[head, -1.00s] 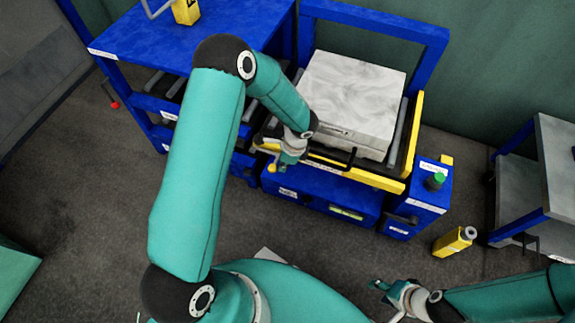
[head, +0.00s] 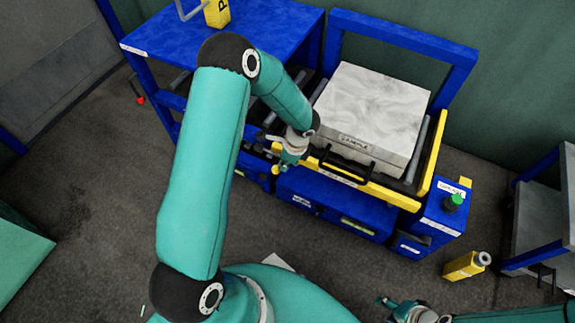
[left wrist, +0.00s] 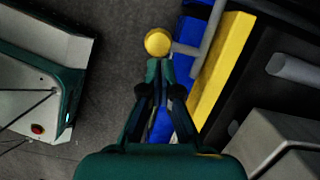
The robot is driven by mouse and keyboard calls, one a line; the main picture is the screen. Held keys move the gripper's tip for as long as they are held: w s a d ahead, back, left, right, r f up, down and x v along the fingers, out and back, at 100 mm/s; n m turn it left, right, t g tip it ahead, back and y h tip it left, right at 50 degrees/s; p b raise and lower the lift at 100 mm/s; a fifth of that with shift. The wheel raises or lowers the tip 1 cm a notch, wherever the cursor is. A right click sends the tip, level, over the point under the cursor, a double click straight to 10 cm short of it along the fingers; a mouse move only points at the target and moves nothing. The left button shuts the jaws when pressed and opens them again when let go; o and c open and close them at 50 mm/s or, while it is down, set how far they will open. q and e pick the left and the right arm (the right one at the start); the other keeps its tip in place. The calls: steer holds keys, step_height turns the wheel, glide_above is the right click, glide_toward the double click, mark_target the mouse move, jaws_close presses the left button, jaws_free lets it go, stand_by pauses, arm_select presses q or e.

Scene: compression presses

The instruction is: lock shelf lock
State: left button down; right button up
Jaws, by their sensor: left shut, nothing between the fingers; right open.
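The shelf lock appears to be a round yellow knob (left wrist: 158,42) on a grey bar (left wrist: 190,50) beside the press shelf's yellow rail (left wrist: 220,75). In the head view a bit of yellow (head: 275,147) shows there, mostly hidden by my arm. My left gripper (head: 289,166) is at the left front corner of the press. In the left wrist view its fingertips (left wrist: 159,68) are together just below the knob, with nothing between them; whether they touch it I cannot tell. My right gripper (head: 383,302) is open and empty at the bottom, away from the press.
A blue table (head: 270,45) adjoins at left. The floor (head: 90,210) at left is clear.

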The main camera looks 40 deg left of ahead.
arm_select(q)
steer(key=p+v, duration=0.5)
steer(key=v, duration=0.3)
steer(key=shift+w+d+r, duration=0.2)
steer(key=shift+d+r, duration=0.05)
steer(key=shift+d, duration=0.05)
steer(key=s+d+f+n+h, duration=0.3)
steer(key=s+d+n, duration=0.3)
steer(key=s+d, duration=0.35)
steer(key=s+d+f+n+h, duration=0.35)
steer(key=s+d+n, duration=0.35)
steer(key=d, duration=0.4)
step_height(320, 180, up, 22)
steer(key=w+n+t+p, duration=0.1)
steer(key=w+n+p, duration=0.1)
steer(key=p, duration=2)
steer(key=shift+a+t, duration=0.3)
steer(key=shift+a, duration=0.15)
